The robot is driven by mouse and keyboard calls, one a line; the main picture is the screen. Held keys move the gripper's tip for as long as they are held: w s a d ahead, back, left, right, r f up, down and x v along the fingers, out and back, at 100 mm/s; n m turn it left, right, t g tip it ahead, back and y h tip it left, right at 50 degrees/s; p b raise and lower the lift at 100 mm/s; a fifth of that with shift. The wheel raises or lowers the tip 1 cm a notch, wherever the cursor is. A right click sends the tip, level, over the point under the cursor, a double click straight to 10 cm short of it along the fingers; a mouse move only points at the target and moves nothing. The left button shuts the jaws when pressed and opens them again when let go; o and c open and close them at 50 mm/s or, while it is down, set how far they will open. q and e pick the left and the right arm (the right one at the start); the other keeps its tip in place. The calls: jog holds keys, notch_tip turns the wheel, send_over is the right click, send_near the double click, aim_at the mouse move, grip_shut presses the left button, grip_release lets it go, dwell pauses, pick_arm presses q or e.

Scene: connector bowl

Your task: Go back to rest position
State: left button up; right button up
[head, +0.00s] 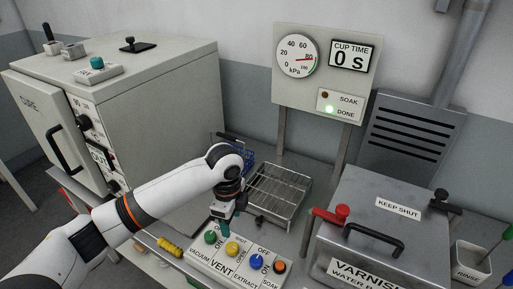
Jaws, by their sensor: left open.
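My left gripper (223,215) hangs from my white left arm, pointing down over the control panel (232,262). It is open, and nothing shows in it. It is close to the green knob (210,236) and the yellow knob (232,248); whether it touches either cannot be told. A blue knob (257,261) and an orange button (279,267) sit further right on the panel. The panel carries the words VACUUM, VENT, EXTRACT and SOAK. My right gripper is not in view.
A wire tray (278,193) and a blue basket (247,155) stand behind the gripper. The CURE cabinet (150,92) is left, the varnish tank (390,225) with red handle right. A gauge board (300,95) reads 0 s, its green DONE light lit. A yellow-handled tool (169,246) lies left of the panel.

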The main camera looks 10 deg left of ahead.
pick_arm(q)
jog(key=s+d+f+n+t+h, duration=0.1)
jog(key=s+d+f+n+h, duration=0.1)
jog(key=s+d+f+n, duration=0.3)
jog(key=s+d+f+n+t+h, duration=0.1)
jog(key=s+d+f+n+h, duration=0.1)
jog(key=s, duration=0.6)
jog(key=s+a+f+n+t+y, duration=0.15)
jog(key=s+a+n+y, duration=0.25)
jog(key=s+a+n, duration=0.8)
notch_tip(320, 180, down, 26)
jog(key=s+m+g+b, duration=0.1)
jog(key=m+b, duration=0.1)
jog(key=s+a+f+b, duration=0.1)
jog(key=s+a+f, duration=0.1)
jog(key=s+f, duration=0.6)
jog(key=s+a+f+g, duration=0.1)
jog(key=s+a+f, duration=0.1)
jog(key=s+f, duration=0.7)
notch_tip(320, 180, down, 3)
jog(key=shift+s+r+b, duration=0.1)
jog(key=shift+s+b, duration=0.15)
jog(key=shift+b, duration=0.15)
